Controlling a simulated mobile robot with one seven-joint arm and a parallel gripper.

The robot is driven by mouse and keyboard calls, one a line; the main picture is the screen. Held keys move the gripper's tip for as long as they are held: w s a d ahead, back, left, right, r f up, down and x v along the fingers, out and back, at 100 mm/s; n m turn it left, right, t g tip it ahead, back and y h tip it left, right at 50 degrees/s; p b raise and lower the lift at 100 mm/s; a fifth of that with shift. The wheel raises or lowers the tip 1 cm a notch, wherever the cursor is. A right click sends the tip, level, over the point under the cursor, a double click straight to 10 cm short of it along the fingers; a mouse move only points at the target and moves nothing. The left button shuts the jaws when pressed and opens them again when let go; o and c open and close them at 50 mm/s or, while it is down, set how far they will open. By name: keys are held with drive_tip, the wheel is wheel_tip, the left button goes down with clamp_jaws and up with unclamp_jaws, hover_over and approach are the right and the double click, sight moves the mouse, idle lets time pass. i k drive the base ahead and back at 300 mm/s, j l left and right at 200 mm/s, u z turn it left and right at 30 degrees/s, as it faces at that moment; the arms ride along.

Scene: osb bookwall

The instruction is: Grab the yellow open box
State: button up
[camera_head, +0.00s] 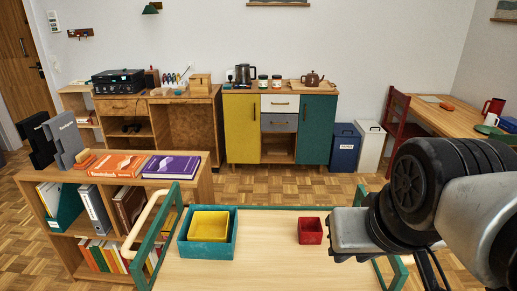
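The yellow open box (208,226) sits inside a larger teal open box (233,243) on the left part of a wooden cart top (270,270). A small red open box (310,231) stands to the right on the same top, apart from them. My gripper (350,235) is over the right side of the cart, right of the red box and well away from the yellow one. Its fingers cannot be made out, so I cannot tell whether it is open or shut. My arm hides the cart's right edge.
The cart has a green rail frame and a wooden handle (150,222) at left. A bookshelf (200,187) with books stands close on the left. Cabinets (241,128) line the back wall. A red chair (397,118) and desk (450,118) are at right. Parquet floor lies open beyond the cart.

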sight(205, 226)
drive_tip(key=j, duration=1.6)
